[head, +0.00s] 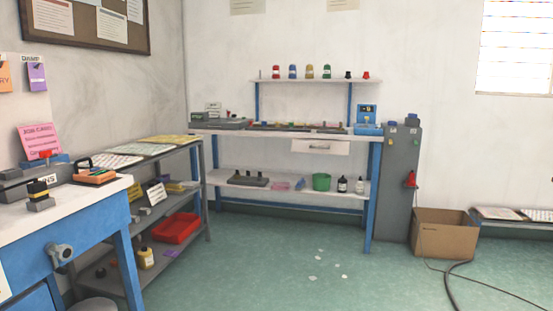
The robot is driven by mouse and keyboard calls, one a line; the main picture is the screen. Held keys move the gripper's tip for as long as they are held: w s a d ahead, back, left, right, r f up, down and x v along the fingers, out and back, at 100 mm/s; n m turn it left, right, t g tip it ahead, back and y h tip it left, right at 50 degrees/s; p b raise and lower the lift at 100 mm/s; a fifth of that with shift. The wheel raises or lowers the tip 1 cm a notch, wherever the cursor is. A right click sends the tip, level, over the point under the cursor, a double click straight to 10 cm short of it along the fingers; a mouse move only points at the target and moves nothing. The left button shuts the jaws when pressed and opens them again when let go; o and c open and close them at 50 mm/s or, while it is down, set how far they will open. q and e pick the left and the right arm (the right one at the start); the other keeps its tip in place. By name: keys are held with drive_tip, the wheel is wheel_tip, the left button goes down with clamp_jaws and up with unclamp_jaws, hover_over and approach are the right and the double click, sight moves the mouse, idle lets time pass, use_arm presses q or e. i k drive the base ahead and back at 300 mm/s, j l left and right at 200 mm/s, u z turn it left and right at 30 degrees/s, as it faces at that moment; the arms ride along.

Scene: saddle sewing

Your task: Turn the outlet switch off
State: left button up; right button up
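I cannot make out an outlet switch for certain in the head view. A tall grey panel (401,190) stands at the right end of the back workbench. A small red part (411,180) sits on its right edge, and small yellow and blue-grey parts show near its top. These are too small to tell whether any is a switch or how it is set. A blue device (367,118) stands on the bench's right end. Neither of my grippers is in view.
A blue-legged table (70,215) fills the left front, with a grey shelf (206,190) behind it. A cardboard box (445,235) stands right of the panel. A dark cable (449,285) lies on the floor. The middle floor is open, with a few white scraps.

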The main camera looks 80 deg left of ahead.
sight(46, 154)
drive_tip(key=u, duration=4.35)
drive_tip(key=i+l, duration=0.2)
drive_tip(key=l, duration=0.2)
drive_tip(key=i+l, duration=0.2)
drive_tip(key=l, duration=0.25)
drive_tip(key=i+l, duration=0.2)
drive_tip(key=l, duration=0.2)
